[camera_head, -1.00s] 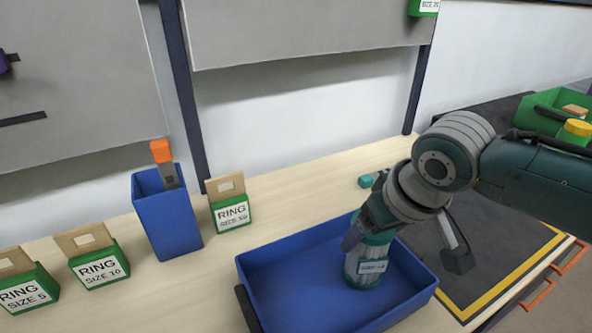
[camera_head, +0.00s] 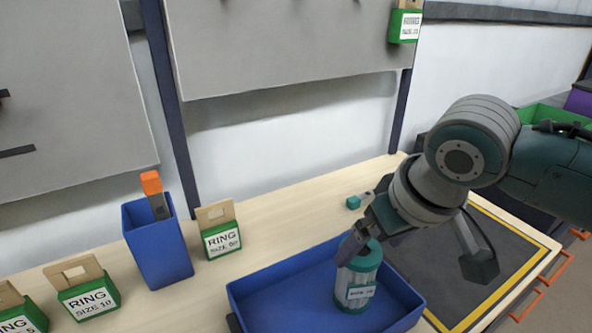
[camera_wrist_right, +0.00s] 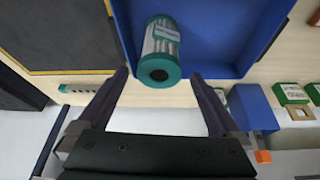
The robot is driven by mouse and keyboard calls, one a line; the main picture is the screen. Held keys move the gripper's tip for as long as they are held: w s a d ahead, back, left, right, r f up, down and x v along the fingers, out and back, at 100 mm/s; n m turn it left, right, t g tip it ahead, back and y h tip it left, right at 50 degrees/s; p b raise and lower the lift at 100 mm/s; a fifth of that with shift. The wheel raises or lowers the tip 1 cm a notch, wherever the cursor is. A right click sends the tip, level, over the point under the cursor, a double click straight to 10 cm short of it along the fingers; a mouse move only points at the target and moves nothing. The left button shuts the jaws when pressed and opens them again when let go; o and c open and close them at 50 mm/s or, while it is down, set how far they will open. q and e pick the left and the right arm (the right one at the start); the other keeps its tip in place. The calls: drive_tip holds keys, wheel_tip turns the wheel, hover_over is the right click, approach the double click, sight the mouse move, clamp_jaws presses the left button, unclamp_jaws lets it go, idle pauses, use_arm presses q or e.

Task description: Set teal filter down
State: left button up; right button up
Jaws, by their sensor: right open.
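The teal filter (camera_head: 358,284) has teal end caps, a pale pleated body and a white label. It stands upright in the right part of the blue tray (camera_head: 243,299). My right gripper (camera_head: 362,243) is at the filter's top, and one dark finger shows beside the upper cap. In the right wrist view the filter (camera_wrist_right: 162,42) shows its teal cap with a dark hole towards me. The fingers of the right gripper (camera_wrist_right: 160,76) are spread wide, with gaps on both sides of the cap. My left gripper is not in view.
A blue bin (camera_head: 158,250) with an orange-topped item stands left of the tray. Green ring boxes (camera_head: 221,241) line the table's left side. A small teal block (camera_head: 353,202) lies behind the tray. A yellow-edged dark mat (camera_head: 510,262) is at right.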

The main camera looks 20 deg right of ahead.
drive_tip(key=v, duration=0.5)
drive_tip(key=s+a+n+g, duration=0.1)
drive_tip(key=s+a, duration=0.5)
drive_tip(key=s, duration=1)
drive_tip(key=shift+s+f+n+p, duration=0.2)
drive_tip(key=shift+n+p, duration=0.2)
drive_tip(key=shift+n, duration=0.4)
idle(0.7)
idle(0.8)
idle(0.5)
